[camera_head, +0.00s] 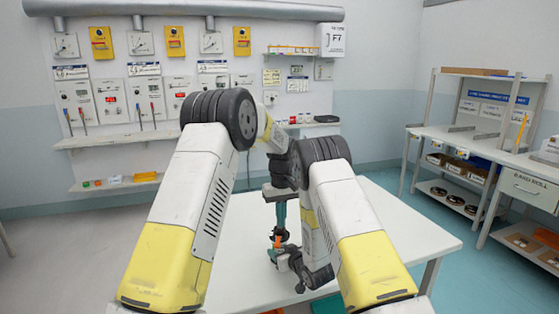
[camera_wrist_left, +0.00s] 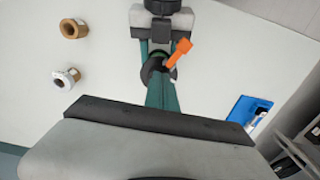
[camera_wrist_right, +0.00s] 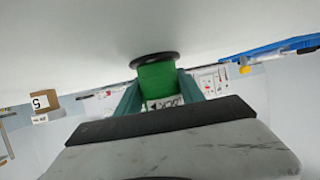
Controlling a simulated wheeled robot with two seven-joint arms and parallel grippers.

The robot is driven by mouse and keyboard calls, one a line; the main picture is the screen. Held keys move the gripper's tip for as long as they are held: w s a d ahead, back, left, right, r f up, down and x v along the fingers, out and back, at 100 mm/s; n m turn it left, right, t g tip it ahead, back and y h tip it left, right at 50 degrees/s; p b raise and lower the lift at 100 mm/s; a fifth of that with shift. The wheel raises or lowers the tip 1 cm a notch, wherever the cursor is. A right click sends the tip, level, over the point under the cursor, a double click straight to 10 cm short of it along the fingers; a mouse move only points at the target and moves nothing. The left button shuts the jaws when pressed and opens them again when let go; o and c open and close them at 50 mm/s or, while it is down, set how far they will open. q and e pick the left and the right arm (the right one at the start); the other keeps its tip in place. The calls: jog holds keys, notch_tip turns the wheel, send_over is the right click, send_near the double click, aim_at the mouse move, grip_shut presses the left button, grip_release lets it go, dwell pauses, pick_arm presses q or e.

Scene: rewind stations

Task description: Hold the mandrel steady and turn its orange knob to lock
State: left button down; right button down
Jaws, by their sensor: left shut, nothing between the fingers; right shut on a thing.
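The mandrel shows in the right wrist view as a green cylinder (camera_wrist_right: 157,78) with a black disc at one end. My right gripper (camera_wrist_right: 158,92) is shut around this green body, one teal finger on each side. The orange knob (camera_wrist_left: 179,52) sticks out beside the mandrel's dark end in the left wrist view; it also shows small in the head view (camera_head: 277,240). My left gripper (camera_wrist_left: 160,82) is shut and empty, pointing down, its fingertips close to the dark end beside the knob. Whether they touch it cannot be told. The arms hide much of the mandrel in the head view.
The white table (camera_head: 405,225) is mostly clear to the right. Two rolls, one brown (camera_wrist_left: 73,28) and one pale (camera_wrist_left: 67,78), stand on it. A blue tray (camera_wrist_left: 246,112) lies at the other side. Shelves (camera_head: 480,140) stand at the right; a panel wall is behind.

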pick_arm(q)
jog(key=shift+s+d, duration=0.15)
jog(key=shift+s, duration=0.15)
notch_tip(320, 180, up, 6)
dwell(0.7)
pick_arm(e)
jog(key=c, duration=0.6)
grip_release()
jog(key=shift+c, duration=0.2)
